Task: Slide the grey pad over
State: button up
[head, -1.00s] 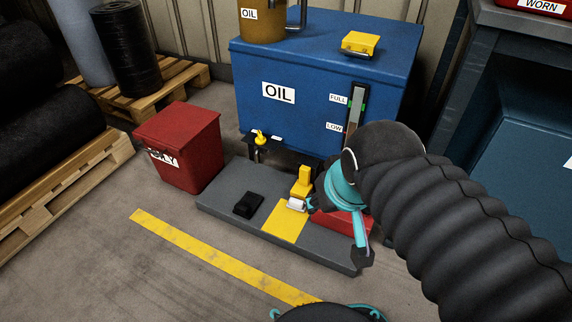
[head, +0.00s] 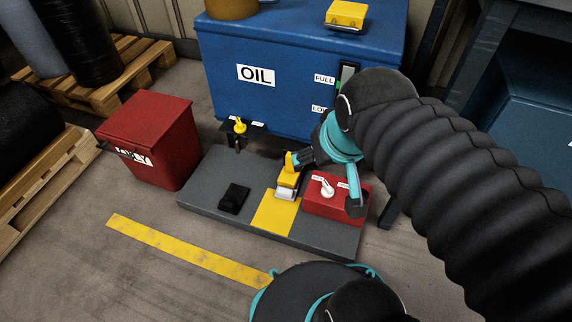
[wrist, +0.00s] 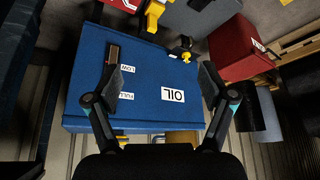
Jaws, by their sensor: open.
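A small light grey pad (head: 286,194) sits at the foot of a yellow upright block (head: 289,174), over a yellow patch (head: 276,213) on the dark grey floor plate (head: 330,238). I cannot tell how it is held there. My gripper (head: 328,180) is open and empty above the plate, behind and over the red switch box (head: 322,204). One finger appears close to the yellow block, but contact is unclear. In the wrist view my open gripper (wrist: 158,78) has its fingers spread before the blue oil tank (wrist: 165,90); the pad cannot be made out there.
A black block (head: 234,198) lies on the plate left of the yellow patch. A yellow-knobbed valve (head: 239,126) juts from the tank. A red bin (head: 150,140) stands left. A yellow floor stripe (head: 185,249) runs in front, with clear floor around it.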

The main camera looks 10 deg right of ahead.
jog(key=w+f+m+g+p, duration=0.1)
jog(key=w+f+g+p, duration=0.1)
jog(key=w, duration=0.8)
jog(key=m+g+p, duration=0.4)
jog(key=m+p, duration=0.1)
send_over(286, 189)
notch_tip(286, 189, down, 34)
jog(key=shift+w+f, duration=0.1)
jog(key=shift+w, duration=0.15)
notch_tip(286, 189, down, 14)
jog(key=shift+r+b, duration=0.1)
jog(key=shift+b, duration=0.3)
